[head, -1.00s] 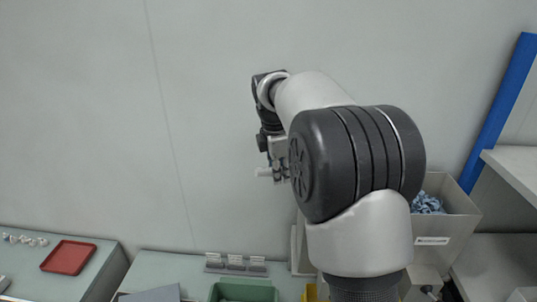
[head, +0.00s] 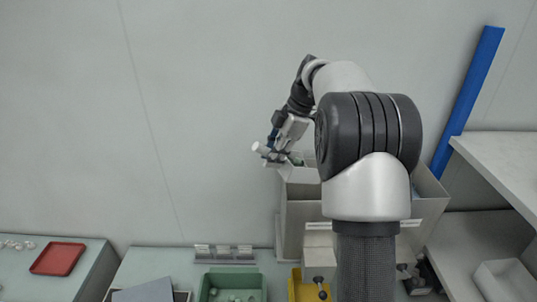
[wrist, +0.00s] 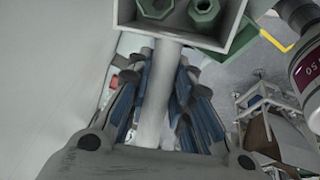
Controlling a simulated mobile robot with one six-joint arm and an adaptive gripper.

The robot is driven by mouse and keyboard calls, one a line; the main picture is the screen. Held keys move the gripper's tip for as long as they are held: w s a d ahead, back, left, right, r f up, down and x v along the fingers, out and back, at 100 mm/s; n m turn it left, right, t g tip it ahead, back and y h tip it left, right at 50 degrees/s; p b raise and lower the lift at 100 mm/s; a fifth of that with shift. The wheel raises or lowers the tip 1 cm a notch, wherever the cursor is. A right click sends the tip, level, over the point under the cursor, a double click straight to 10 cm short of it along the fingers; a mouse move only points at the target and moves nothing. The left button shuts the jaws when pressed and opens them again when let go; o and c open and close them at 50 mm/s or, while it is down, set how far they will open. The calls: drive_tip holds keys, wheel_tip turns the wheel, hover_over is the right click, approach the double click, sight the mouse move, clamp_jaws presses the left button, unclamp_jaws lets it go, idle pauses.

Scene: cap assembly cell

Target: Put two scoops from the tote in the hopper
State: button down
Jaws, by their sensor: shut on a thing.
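My gripper (head: 283,150) is shut on the pale handle of a scoop (head: 258,147), which lies between the blue-and-grey fingers (wrist: 160,95) in the wrist view. The box-shaped end of the scoop (wrist: 185,43) shows at the top of that view, with green hex nuts (wrist: 204,8) in it. The gripper is tilted, near the upper left rim of the grey hopper (head: 299,215). My arm hides much of the hopper, and its inside cannot be seen. The green tote (head: 206,284) stands on the bench at the bottom, holding green parts (head: 235,295).
A yellow bin (head: 296,285) stands right of the tote. A grey rack (head: 224,255) stands behind the tote. A second grey bin (head: 432,198) is partly behind my arm. A red tray (head: 58,259) lies far left. Shelves (head: 500,160) and a blue post (head: 468,100) are right.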

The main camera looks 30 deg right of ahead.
drive_tip(key=shift+s+d+r+y+p, duration=0.15)
drive_tip(key=shift+d+r+y+p, duration=0.45)
drive_tip(key=shift+r+p, duration=0.3)
drive_tip(key=d+p, duration=0.1)
drive_tip(key=r+y+p, duration=0.1)
drive_tip(key=p, duration=0.1)
drive_tip(key=shift+d+r, duration=0.15)
drive_tip(key=shift+d, duration=0.2)
drive_tip(key=d+r+t+y+p, duration=0.1)
drive_tip(key=d+r+y+p, duration=0.1)
drive_tip(key=d+y, duration=0.3)
drive_tip(key=shift+s+d+r+m, duration=0.2)
drive_tip(key=shift+s+r+m, duration=0.1)
drive_tip(key=shift+r+m, duration=0.1)
drive_tip(key=shift+w, duration=0.1)
